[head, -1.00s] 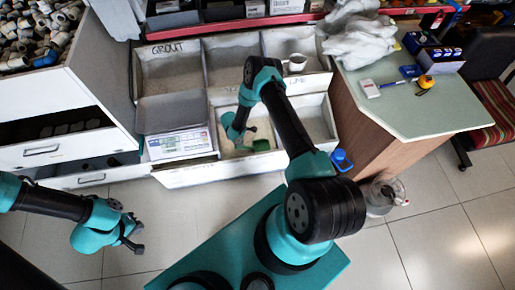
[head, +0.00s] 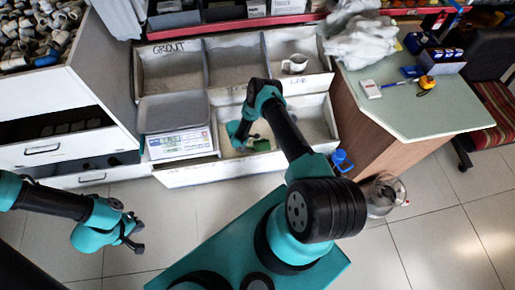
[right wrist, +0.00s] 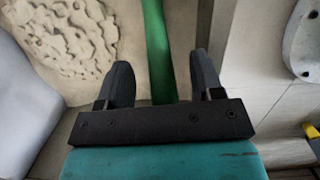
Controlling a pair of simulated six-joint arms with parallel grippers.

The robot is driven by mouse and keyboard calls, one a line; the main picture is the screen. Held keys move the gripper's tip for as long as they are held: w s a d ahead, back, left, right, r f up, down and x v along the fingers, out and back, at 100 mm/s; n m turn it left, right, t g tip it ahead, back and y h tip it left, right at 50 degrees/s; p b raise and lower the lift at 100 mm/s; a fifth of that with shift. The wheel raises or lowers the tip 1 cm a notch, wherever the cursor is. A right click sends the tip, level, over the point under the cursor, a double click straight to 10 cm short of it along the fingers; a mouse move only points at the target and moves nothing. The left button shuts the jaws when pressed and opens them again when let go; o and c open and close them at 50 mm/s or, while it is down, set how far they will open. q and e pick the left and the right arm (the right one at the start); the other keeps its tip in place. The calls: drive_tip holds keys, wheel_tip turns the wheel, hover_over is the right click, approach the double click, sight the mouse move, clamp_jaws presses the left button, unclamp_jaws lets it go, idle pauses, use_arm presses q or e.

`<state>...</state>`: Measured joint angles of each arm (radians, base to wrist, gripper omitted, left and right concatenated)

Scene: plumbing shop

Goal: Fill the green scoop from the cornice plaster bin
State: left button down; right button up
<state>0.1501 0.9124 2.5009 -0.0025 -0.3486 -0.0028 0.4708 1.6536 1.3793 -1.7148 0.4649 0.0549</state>
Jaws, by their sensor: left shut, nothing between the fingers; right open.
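The green scoop (head: 261,145) lies in the front bin (head: 190,176) of pale powder, partly hidden by my right arm in the head view. My right gripper (head: 248,138) is down in that bin beside the scoop. In the right wrist view, the scoop's green handle (right wrist: 158,45) runs between the fingers of the open right gripper (right wrist: 163,80), with gaps on both sides. The scoop's bowl is out of that view. I cannot read a cornice plaster label. My left gripper (head: 136,236) is shut and empty above the floor at the left.
Bin dividers (right wrist: 220,35) stand close right of my right gripper. A scale (head: 178,143) sits at the front left of the bins. A white jug (head: 295,63) stands in the back right bin. A counter (head: 430,105) stands right, with a blue scoop (head: 341,159) at its side.

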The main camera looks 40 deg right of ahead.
drive_tip(key=shift+d+f, duration=0.1)
drive_tip(key=shift+f, duration=0.5)
drive_tip(key=shift+c, duration=0.2)
clamp_jaws()
drive_tip(key=shift+r, duration=0.1)
wheel_tip(320, 180, up, 12)
idle(0.8)
